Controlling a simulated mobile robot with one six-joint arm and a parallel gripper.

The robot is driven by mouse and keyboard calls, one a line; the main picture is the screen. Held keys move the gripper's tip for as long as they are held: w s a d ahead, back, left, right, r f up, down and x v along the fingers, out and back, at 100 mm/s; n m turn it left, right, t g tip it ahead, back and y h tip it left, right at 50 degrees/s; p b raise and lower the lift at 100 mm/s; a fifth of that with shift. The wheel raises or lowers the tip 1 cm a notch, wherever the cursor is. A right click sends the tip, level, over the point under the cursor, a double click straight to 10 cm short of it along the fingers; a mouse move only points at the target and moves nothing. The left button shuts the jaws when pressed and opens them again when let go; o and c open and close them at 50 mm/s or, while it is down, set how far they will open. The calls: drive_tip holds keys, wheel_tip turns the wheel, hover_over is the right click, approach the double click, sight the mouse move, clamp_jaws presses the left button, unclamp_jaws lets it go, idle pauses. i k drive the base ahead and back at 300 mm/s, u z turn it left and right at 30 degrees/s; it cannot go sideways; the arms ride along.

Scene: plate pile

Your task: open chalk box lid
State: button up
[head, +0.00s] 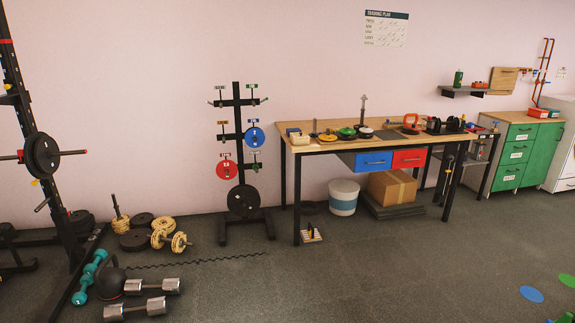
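A small cream box (300,140) sits at the left front corner of the wooden workbench (345,125), and it may be the chalk box. It is too small in the head view to tell its lid or any label. A small dark blue item (292,131) lies just behind it. A larger brown cardboard box (392,188) stands under the bench on dark mats. My gripper is not in view.
The bench also holds coloured plates (347,131) and a red kettlebell (410,121). Blue (374,161) and red (409,158) drawers hang beneath. A plate tree (240,150) stands left. Dumbbells (135,307) lie at lower left. The floor before the bench is mostly clear.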

sight(297, 135)
drive_tip(key=z, duration=0.15)
drive_tip(key=i, duration=1.6)
drive_tip(key=u, duration=0.25)
drive_tip(key=i, duration=0.75)
drive_tip(key=u, duration=0.9)
drive_tip(key=i, duration=1.15)
drive_tip(key=u, duration=0.55)
